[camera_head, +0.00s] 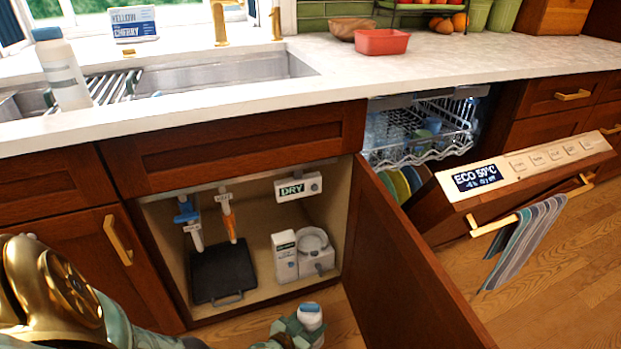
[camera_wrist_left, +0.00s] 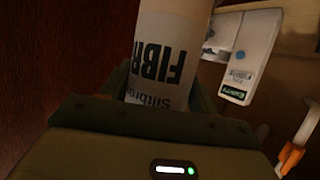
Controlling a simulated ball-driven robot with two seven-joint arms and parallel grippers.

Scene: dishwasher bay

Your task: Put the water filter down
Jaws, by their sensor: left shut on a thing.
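The water filter (camera_head: 310,317) is a white cylinder with a blue end, low in the middle of the head view. My left gripper (camera_head: 300,333) is shut around it in front of the open sink cabinet. In the left wrist view the filter (camera_wrist_left: 162,55) is pale with dark print beginning "FIBR", upside down there, and its lower part is hidden between the jaws (camera_wrist_left: 150,112). The filter appears clear of the cabinet floor (camera_head: 262,285). My right gripper is not in view.
The open cabinet door (camera_head: 405,270) stands to the right. Inside are a black tray (camera_head: 222,272), white units (camera_head: 304,254), a wall box reading DRY (camera_head: 298,187), and hanging blue-topped (camera_head: 190,222) and orange-marked (camera_head: 229,217) pieces. The dishwasher door (camera_head: 525,165) is partly open.

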